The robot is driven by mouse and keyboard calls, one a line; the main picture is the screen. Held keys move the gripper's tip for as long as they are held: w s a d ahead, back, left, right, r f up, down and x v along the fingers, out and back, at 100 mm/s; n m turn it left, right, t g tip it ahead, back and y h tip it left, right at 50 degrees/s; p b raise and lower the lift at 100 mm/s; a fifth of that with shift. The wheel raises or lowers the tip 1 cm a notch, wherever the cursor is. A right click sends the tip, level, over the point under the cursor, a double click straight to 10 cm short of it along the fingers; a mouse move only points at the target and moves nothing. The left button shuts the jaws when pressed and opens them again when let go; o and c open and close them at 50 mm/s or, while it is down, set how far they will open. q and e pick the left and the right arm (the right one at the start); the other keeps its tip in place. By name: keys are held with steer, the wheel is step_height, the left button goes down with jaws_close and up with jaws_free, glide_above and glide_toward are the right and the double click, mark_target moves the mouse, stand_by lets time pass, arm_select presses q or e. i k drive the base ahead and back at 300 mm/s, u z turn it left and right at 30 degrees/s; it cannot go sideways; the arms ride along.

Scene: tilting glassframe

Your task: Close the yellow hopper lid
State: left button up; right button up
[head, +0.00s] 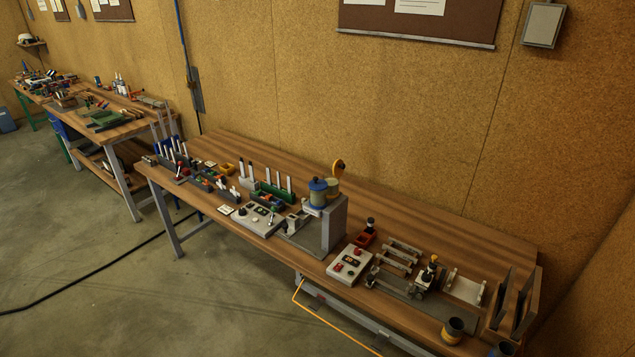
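The hinge is too small to make out. Neither of my grippers is in view.
The wooden bench (420,232) has free room along its back. A grey control box (257,218) stands left of the machine and another with red buttons (349,265) stands right of it. Floor in front is open.

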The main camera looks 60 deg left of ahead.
mark_target(339, 165)
steer(key=u, duration=1.9)
